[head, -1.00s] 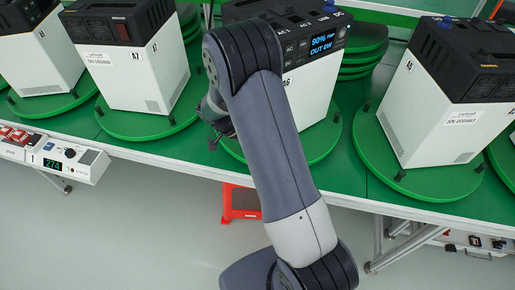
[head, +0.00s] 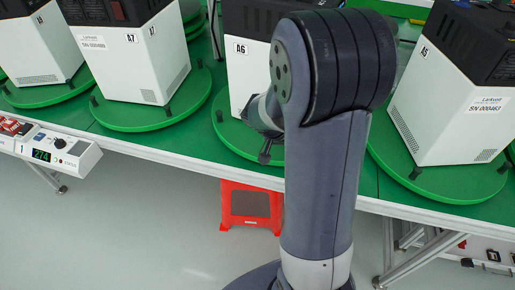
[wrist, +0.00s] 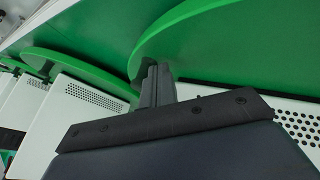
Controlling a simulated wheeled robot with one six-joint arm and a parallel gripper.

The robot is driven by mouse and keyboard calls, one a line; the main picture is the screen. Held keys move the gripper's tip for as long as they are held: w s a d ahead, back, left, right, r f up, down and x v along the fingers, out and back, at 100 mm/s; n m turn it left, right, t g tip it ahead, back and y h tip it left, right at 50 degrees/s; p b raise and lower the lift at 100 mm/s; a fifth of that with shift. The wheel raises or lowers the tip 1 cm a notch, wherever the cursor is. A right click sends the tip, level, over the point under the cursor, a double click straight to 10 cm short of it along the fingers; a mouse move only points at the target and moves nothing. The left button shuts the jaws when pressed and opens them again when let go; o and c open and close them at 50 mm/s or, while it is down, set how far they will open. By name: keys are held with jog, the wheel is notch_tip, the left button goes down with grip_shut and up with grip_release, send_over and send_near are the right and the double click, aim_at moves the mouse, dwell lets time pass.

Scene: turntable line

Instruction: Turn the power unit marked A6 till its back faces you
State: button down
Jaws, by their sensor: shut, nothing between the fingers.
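The power unit marked A6 (head: 243,80) stands on a green round turntable (head: 232,137) at the table's near side. Its white side with the A6 label shows at left; my arm hides its right part and most of its top. My gripper's dark end (head: 265,150) is low at the turntable's near edge, partly hidden by my arm. In the wrist view my gripper's fingers (wrist: 156,85) are together and empty, close by a green disc edge. A white perforated panel (wrist: 300,120) shows at right there; I cannot tell whether it is A6.
The A7 unit (head: 130,70) stands on its turntable to the left, the A5 unit (head: 455,120) to the right. A control box (head: 60,150) with a green number display is on the table's front edge. A red stool (head: 250,208) stands on the floor below.

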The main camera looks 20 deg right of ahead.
jog(key=shift+s+d+b, duration=0.15)
jog(key=shift+d+b, duration=0.5)
jog(key=shift+d, duration=0.75)
